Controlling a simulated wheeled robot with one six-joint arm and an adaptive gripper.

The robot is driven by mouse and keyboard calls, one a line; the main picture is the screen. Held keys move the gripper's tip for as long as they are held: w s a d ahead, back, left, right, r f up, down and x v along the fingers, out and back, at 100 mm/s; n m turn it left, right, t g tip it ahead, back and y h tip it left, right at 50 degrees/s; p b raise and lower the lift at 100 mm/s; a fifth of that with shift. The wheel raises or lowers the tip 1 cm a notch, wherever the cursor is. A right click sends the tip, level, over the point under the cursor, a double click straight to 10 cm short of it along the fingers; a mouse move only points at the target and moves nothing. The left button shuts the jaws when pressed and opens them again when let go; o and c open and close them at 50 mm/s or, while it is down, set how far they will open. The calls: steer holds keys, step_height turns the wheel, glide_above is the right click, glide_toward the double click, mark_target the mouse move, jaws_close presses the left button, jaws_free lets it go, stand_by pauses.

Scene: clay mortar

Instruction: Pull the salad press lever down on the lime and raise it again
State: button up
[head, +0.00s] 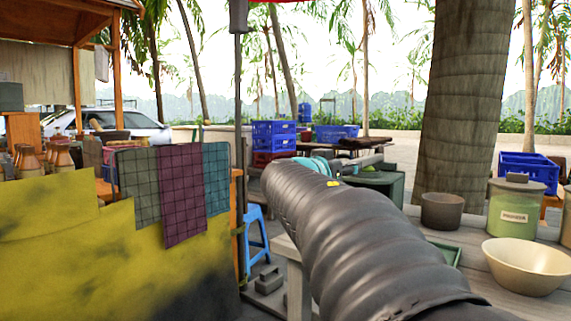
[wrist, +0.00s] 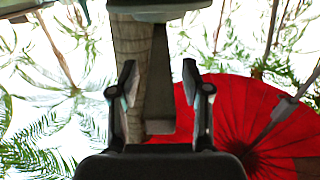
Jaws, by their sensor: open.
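My gripper (wrist: 160,88) is open in the wrist view, with its two dark fingers apart and nothing gripped between them. In the head view my ribbed grey arm crosses the middle and hides the gripper's fingers. A small green thing (head: 371,168), perhaps the lime, shows just past the arm on a dark green box-like stand (head: 385,182). I cannot make out the salad press or its lever for certain; the arm covers much of that area. A pale-edged grey piece (wrist: 160,15) crosses the top of the wrist view; I cannot tell what it is.
A wooden table at right holds a dark pot (head: 442,211), a green lidded jar (head: 513,209) and a cream bowl (head: 526,265). Checked cloths (head: 183,195) hang at left near a blue stool (head: 256,238). A red umbrella (wrist: 240,120) shows in the wrist view.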

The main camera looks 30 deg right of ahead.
steer(key=shift+w+d, duration=0.25)
steer(key=shift+d, duration=0.45)
jaws_close()
steer(key=shift+a+r, duration=0.1)
steer(key=shift+r, duration=0.05)
